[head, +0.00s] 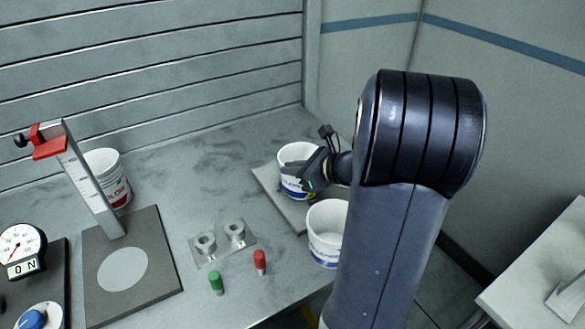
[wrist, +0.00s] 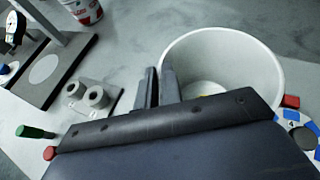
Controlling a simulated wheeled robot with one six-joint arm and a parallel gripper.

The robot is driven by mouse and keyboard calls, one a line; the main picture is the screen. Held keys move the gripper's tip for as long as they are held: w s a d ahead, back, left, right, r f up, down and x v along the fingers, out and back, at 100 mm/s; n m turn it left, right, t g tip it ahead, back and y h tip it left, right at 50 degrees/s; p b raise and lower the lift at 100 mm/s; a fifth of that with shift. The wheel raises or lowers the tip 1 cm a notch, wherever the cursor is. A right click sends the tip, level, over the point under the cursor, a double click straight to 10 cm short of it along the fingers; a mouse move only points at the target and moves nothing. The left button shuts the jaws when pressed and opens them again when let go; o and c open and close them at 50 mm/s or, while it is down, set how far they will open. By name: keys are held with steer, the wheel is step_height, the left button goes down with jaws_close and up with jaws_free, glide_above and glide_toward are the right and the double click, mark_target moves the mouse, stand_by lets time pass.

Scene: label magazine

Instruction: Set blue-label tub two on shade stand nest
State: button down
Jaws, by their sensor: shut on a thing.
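A white tub with a blue label (head: 294,187) is at the back right of the bench in the head view, over a grey board (head: 268,185). My gripper (head: 312,172) is shut on its wall. In the wrist view the open tub (wrist: 235,65) fills the right, with my gripper's fingers (wrist: 160,88) at its left rim. I cannot tell whether the tub rests on the board. A second white tub with a blue label (head: 325,248) stands in front, partly behind my arm. I cannot read a number on either. A grey plate with a pale disc (head: 123,269) lies at left.
An upright ruled post with a red slider (head: 85,180) rises from the plate. A red-label tub (head: 105,172) stands behind it. Two ring sockets (head: 206,243), a green peg (head: 216,283) and a red peg (head: 260,262) are mid-bench. A dial gauge (head: 22,245) is at left.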

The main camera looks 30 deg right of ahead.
steer(key=shift+f, duration=0.1)
steer(key=c, duration=1.6)
jaws_free()
steer(key=shift+o, duration=0.2)
steer(key=shift+s+d+r, duration=0.15)
steer(key=shift+s+r, duration=0.05)
steer(key=shift+r, duration=0.05)
steer(key=v, duration=1.1)
steer(key=shift+s+b, duration=0.25)
steer(key=shift+b, duration=0.05)
